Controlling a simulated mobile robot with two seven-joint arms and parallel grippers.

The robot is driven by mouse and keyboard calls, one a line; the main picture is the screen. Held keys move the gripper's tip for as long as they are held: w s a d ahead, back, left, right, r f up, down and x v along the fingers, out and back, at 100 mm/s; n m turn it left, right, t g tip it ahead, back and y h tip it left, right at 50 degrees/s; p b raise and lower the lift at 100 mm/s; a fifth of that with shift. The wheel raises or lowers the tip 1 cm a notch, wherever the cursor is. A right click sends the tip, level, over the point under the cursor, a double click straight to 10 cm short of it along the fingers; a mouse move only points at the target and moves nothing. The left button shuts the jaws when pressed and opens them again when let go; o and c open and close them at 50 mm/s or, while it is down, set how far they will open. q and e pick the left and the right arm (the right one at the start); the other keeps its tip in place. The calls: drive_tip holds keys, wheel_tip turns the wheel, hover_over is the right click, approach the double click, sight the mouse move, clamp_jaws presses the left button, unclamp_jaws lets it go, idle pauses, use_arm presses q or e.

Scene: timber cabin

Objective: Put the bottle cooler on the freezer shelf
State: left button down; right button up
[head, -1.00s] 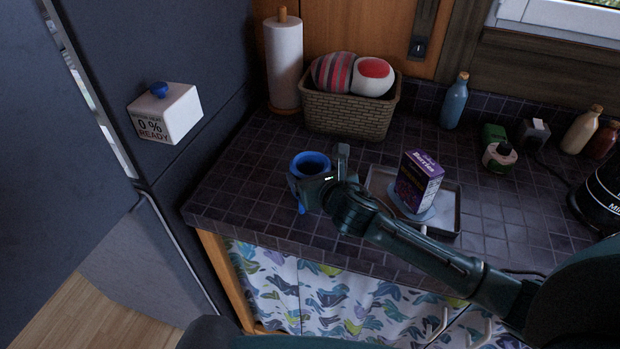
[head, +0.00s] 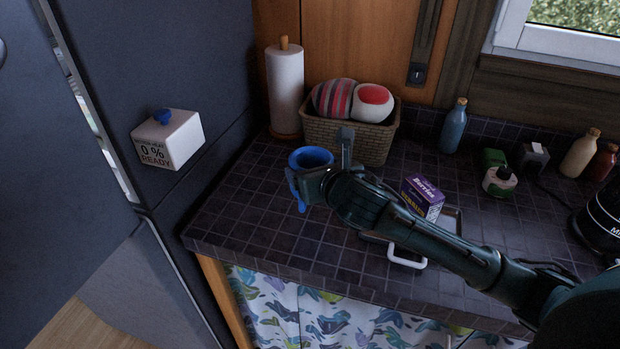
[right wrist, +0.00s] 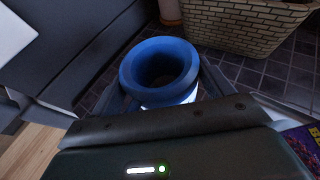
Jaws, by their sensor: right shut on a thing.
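The bottle cooler (head: 311,157) is a blue, round, open-topped sleeve with a thick rim. My right gripper (head: 322,169) is shut on it and hides much of its side in the head view. The cooler appears upright above the counter's left part. In the right wrist view the cooler (right wrist: 160,72) sits between the fingers, its opening facing up. The dark fridge-freezer (head: 165,60) stands at the left, with a narrow pale gap along its door edge. I cannot make out the freezer shelf. My left gripper is not in view.
A white box reading "0 % READY" (head: 168,138) is at the fridge front. A paper towel roll (head: 285,88) and a wicker basket (head: 350,138) stand behind the cooler. A purple carton (head: 422,197) and a tray (head: 452,222) are partly behind my right arm. The counter's left front is clear.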

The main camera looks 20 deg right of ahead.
drive_tip(key=shift+r, duration=0.65)
drive_tip(key=s+d+f, duration=0.1)
drive_tip(key=s, duration=0.6)
drive_tip(key=s+d+f+h, duration=0.1)
drive_tip(key=s, duration=0.7)
drive_tip(key=shift+s+d+f+m, duration=0.25)
drive_tip(key=shift+d+m, duration=0.15)
